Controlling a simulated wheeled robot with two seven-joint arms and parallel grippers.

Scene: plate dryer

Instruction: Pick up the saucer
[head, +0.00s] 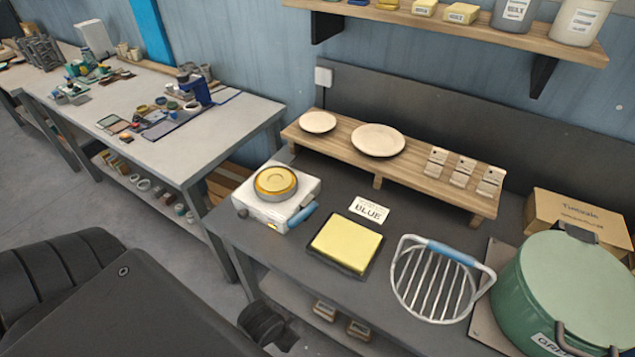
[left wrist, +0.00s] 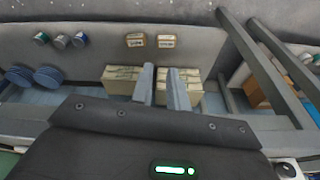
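A small pale round saucer (head: 317,122) lies flat at the left end of the raised wooden shelf (head: 420,180) on the dark workbench. A larger pale plate (head: 378,140) lies to its right on the same shelf, apart from it. In the left wrist view, my left gripper (left wrist: 162,90) shows two grey fingers with a gap between them and nothing held. It points at a lower shelf area, and the saucer is not in that view. My left gripper's fingers cannot be made out in the head view. My right gripper is in neither view.
A white burner with a yellow-topped round tin (head: 276,182), a yellow pad on a dark tray (head: 345,244), a blue-handled wire rack (head: 440,280) and a green pot (head: 565,290) stand in front of the wooden shelf. Three small tagged blocks (head: 463,171) occupy its right end.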

